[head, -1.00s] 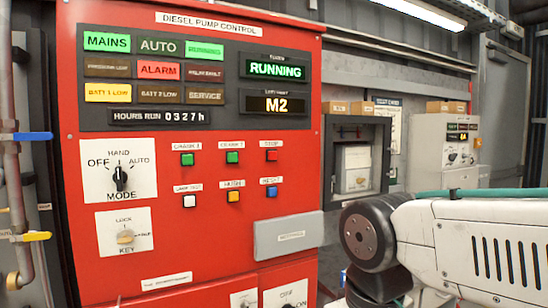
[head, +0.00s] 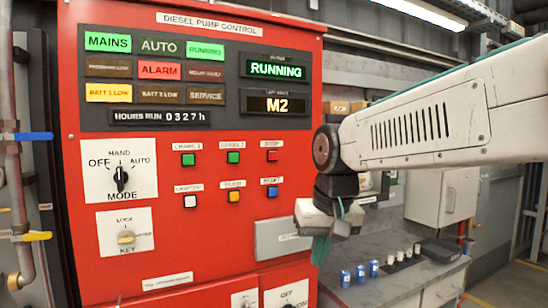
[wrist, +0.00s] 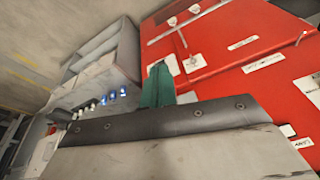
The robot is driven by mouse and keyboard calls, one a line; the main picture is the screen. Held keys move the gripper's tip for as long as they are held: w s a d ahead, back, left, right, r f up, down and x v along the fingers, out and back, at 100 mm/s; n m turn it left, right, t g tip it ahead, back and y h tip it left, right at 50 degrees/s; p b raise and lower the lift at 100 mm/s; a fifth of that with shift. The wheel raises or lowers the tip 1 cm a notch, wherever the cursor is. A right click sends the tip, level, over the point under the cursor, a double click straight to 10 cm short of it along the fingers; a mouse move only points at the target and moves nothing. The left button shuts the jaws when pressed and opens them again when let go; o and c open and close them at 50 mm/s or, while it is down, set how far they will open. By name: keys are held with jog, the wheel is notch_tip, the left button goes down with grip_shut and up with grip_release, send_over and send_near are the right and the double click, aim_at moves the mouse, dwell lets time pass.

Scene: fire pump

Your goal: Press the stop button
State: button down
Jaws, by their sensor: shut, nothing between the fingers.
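The red stop button (head: 272,155) is on the right of the upper button row of the red diesel pump control panel (head: 215,240). A small label sits above it, and the display (head: 277,68) reads RUNNING. My gripper (head: 320,250) has green fingers, shut and empty, pointing down at the panel's right edge. It is to the right of and below the stop button, apart from it. In the wrist view the green fingers (wrist: 157,87) show together in front of the tilted panel; the stop button cannot be made out there.
Green buttons (head: 233,157) stand left of the stop button, and a blue button (head: 272,191) is below it. A grey box (head: 280,238) juts from the panel near my gripper. A counter (head: 375,293) with blue cans (head: 360,273) lies to the right.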

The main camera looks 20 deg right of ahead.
aim_at(273, 156)
jog(key=w+d+r+m+t, duration=0.2)
jog(key=w+r+t, duration=0.1)
jog(key=w+r, duration=0.5)
jog(key=w+d+r+m+t, duration=0.2)
jog(key=w+r+m, duration=0.1)
jog(key=w+r, duration=0.5)
jog(key=shift+w+d+t+h, duration=0.35)
jog(key=shift+w+t+h, duration=0.05)
jog(key=shift+w, duration=0.05)
jog(key=shift+w, duration=4.4)
jog(key=shift+w, duration=0.1)
jog(key=shift+w, duration=0.3)
